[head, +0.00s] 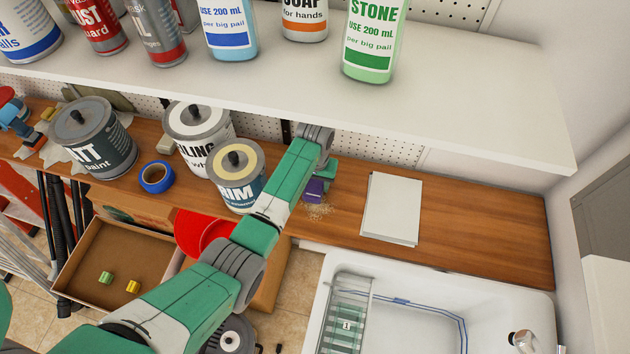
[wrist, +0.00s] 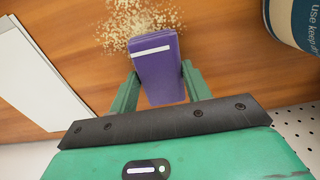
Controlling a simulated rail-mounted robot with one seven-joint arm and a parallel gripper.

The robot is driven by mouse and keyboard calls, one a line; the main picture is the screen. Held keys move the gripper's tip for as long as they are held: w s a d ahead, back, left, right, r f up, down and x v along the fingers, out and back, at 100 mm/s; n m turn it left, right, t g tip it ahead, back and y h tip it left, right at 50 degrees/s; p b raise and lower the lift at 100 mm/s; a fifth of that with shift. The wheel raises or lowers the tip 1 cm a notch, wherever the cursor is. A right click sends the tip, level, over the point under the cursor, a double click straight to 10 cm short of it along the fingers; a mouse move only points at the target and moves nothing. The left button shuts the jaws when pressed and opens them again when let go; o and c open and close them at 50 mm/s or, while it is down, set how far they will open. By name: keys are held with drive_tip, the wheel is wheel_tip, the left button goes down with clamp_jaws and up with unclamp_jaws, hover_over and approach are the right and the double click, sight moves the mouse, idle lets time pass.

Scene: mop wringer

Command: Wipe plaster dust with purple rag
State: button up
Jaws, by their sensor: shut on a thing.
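My gripper (wrist: 157,90) is shut on the purple rag (wrist: 157,58), a folded block with a white stripe, held between the two green fingers. In the head view the purple rag (head: 314,190) shows just below the end of my arm, over the wooden counter. The plaster dust (wrist: 137,22) is a patch of pale crumbs on the wood at the rag's far end. In the head view the plaster dust (head: 318,211) lies just in front of the rag. Whether the rag touches the counter is hard to tell.
A stack of white sheets (head: 391,208) lies right of the dust on the wooden counter (head: 480,232). A TRIM paint can (head: 237,178) stands close on the left. A white shelf (head: 440,100) with bottles hangs above. A white sink (head: 440,285) is in front.

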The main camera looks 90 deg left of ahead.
drive_tip(key=shift+f, duration=0.3)
